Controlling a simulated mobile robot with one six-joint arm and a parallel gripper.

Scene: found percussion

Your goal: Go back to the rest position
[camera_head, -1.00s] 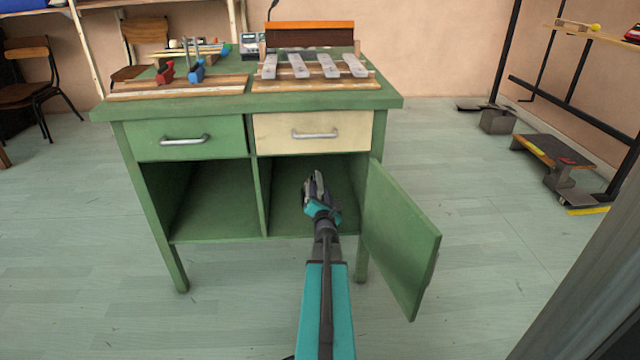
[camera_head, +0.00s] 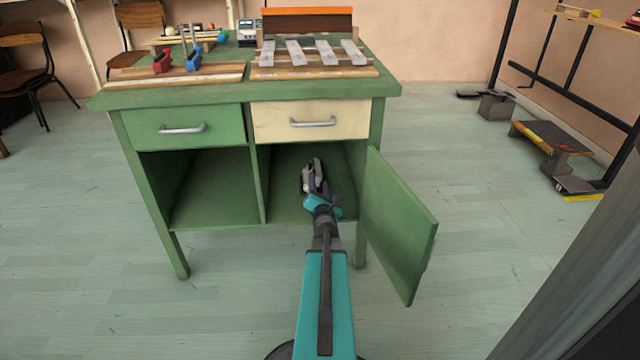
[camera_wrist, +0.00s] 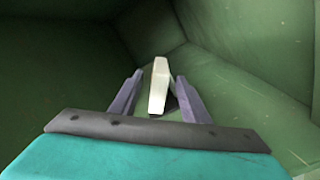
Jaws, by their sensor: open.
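My gripper (camera_head: 313,178) is inside the open right compartment (camera_head: 285,207) of the green desk. It also shows in the wrist view (camera_wrist: 160,76), with its two purple-grey fingers apart. A pale, whitish block-like object (camera_wrist: 158,92) stands ahead of the fingers and shows in the gap between them. I cannot tell whether either finger touches it. A dark patch lies by its foot. In the head view it is hard to tell apart from the fingers. My teal arm reaches forward from the bottom of the picture.
The green door (camera_head: 398,225) stands open just right of my arm. A cream drawer (camera_head: 312,121) is shut above the compartment, beside a shut green drawer (camera_head: 190,128). Grey metal bars (camera_head: 323,52) lie on the desktop. Bare floor surrounds the desk; a low stand (camera_head: 548,138) is at right.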

